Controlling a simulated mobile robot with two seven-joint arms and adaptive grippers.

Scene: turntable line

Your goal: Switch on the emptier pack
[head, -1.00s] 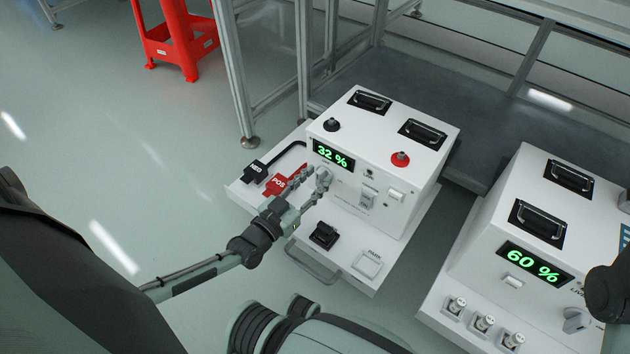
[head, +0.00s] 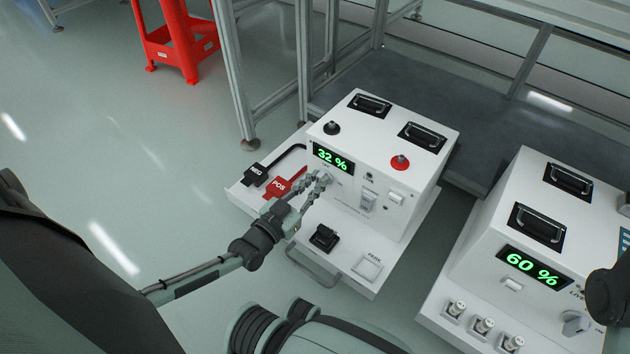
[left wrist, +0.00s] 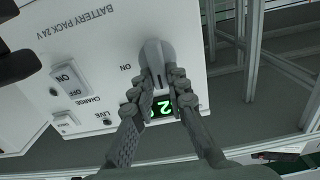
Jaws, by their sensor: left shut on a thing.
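The left battery pack (head: 385,150) is a white box with a green display (head: 333,158) reading 32 %. The right pack (head: 480,235) has a display (head: 534,267) reading 60 %. My left gripper (head: 321,181) is shut on the grey rotary knob below the 32 % display. In the left wrist view this knob (left wrist: 156,55) sits between the two fingertips (left wrist: 160,82), near an "ON" mark on the panel. The fingers partly cover the display there. My right gripper is not in view.
The left pack's front tray holds black NEG and red POS (head: 279,186) connectors, a black switch (head: 324,237) and a PARK pad (head: 367,266). An ON/OFF rocker (left wrist: 69,79) sits beside the knob. A red stand (head: 180,45) is at the back.

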